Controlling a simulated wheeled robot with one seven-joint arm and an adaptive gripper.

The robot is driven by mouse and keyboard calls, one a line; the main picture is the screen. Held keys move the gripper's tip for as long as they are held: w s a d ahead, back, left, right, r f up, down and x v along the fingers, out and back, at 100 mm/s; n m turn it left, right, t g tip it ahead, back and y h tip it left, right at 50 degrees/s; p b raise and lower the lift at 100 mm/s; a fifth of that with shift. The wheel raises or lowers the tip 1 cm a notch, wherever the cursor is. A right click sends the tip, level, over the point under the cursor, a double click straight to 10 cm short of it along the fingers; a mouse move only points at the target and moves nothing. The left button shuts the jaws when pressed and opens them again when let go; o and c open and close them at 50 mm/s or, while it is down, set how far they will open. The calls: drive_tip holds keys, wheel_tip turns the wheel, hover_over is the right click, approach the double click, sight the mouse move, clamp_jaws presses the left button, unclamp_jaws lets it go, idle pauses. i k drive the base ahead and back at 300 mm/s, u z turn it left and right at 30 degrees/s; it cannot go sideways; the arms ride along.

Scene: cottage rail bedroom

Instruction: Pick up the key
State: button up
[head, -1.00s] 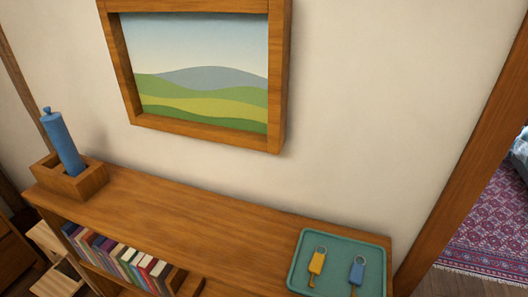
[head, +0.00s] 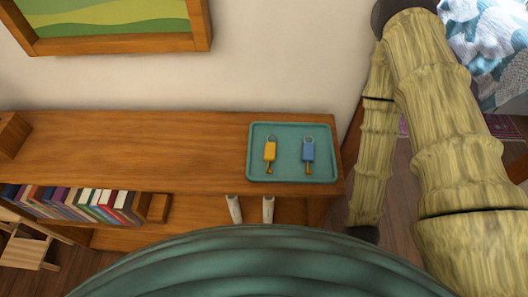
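Two keys lie apart in a teal tray (head: 290,175) on the wooden shelf top. The left key has a yellow head or tag (head: 270,151) with a ring above and a brassy end below. The right key has a blue one (head: 308,151), also with a ring and a brassy end. My gripper (head: 251,209) shows as two pale fingertips in front of the shelf's front edge, below the tray in the picture. They are spread apart with nothing between them. The rest of the gripper is hidden behind a green rounded shape. Its height relative to the tray is hard to tell.
The wooden shelf top (head: 130,150) is bare left of the tray. Books (head: 75,203) stand in the shelf below it. A wooden box (head: 10,133) is at the far left. A framed picture (head: 110,42) hangs on the wall behind. My bamboo-like arm fills the right side.

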sight(270, 151)
drive_tip(key=z, duration=2.2)
drive_tip(key=k, duration=1.65)
drive_tip(key=u, duration=1.55)
